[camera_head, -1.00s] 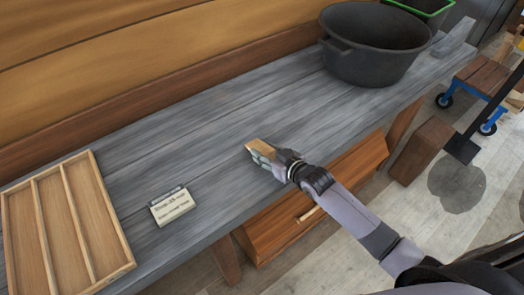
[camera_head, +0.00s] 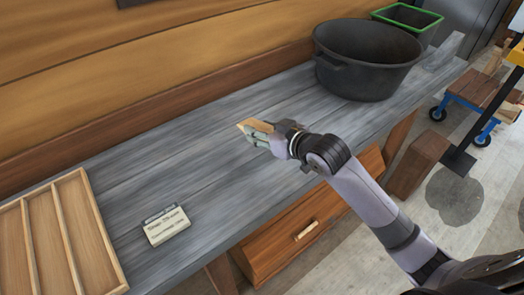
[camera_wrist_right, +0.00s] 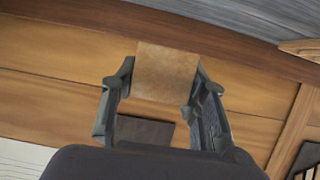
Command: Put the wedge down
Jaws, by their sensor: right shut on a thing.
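The wedge (camera_head: 246,126) is a small light-brown wooden piece at the tip of my right gripper (camera_head: 257,131) in the head view. The right gripper is shut on it and holds it over the grey plank bench (camera_head: 215,170). The head view does not clearly show how high above the bench it is. In the right wrist view the wedge (camera_wrist_right: 167,72) sits between the two fingers of the right gripper (camera_wrist_right: 165,85), its flat tan face visible. My left gripper is not in view.
A wooden divided tray (camera_head: 84,215) lies at the bench's left end, with a small labelled card (camera_head: 166,226) beside it. A black tub (camera_head: 368,62) and a green-rimmed bin (camera_head: 408,17) stand at the back right. A brown drawer (camera_head: 300,225) is under the front edge. The bench middle is clear.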

